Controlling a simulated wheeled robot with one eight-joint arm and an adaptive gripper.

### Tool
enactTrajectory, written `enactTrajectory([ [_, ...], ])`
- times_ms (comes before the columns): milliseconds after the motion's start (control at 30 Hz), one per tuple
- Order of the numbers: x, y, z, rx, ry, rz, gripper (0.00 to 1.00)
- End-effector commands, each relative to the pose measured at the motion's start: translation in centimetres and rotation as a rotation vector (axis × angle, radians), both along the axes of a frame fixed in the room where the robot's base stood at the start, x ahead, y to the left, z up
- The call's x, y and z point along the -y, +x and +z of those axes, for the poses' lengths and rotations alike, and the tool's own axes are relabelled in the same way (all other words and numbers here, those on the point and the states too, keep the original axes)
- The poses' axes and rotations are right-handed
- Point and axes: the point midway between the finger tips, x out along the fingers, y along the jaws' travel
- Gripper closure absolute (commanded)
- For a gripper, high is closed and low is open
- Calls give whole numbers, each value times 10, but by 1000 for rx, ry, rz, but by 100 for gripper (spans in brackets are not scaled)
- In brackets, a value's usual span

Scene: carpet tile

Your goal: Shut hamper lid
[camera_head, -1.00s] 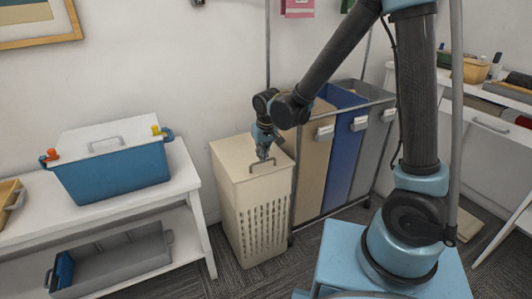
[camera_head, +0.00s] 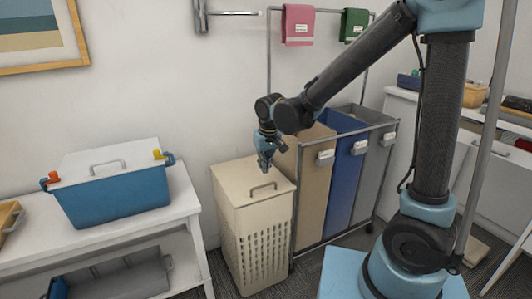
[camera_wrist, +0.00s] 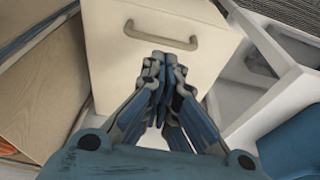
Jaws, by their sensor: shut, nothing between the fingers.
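The cream hamper (camera_head: 255,240) stands on the floor against the wall, with a slotted front. Its lid (camera_head: 238,178) lies flat across the top and looks shut, with no gap that I can see. A grey-brown bar handle (camera_head: 263,188) sits near the lid's front edge. My gripper (camera_head: 265,165) is shut and empty, above the lid and behind the handle in the head view. In the wrist view my gripper (camera_wrist: 163,62) points at the lid (camera_wrist: 115,55), with the handle (camera_wrist: 162,36) just beyond the fingertips. I cannot tell whether the fingertips touch the lid.
A sorter frame with tan, blue and grey bags (camera_head: 345,180) stands close at the hamper's right. A white bench (camera_head: 185,195) with a lidded blue bin (camera_head: 115,190) is at left. Pink (camera_head: 298,25) and green towels (camera_head: 354,25) hang above.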

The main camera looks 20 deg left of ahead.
Motion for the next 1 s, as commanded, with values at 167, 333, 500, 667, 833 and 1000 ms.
enactTrajectory([
  [167,4,-3,26,0,0,-1,100],
  [333,7,-7,46,0,0,-1,100],
  [500,8,-9,59,1,1,-1,100],
  [667,9,-9,63,0,1,-2,100],
  [833,29,0,67,0,-1,-28,100],
  [1000,89,18,76,-4,-3,-103,100],
])
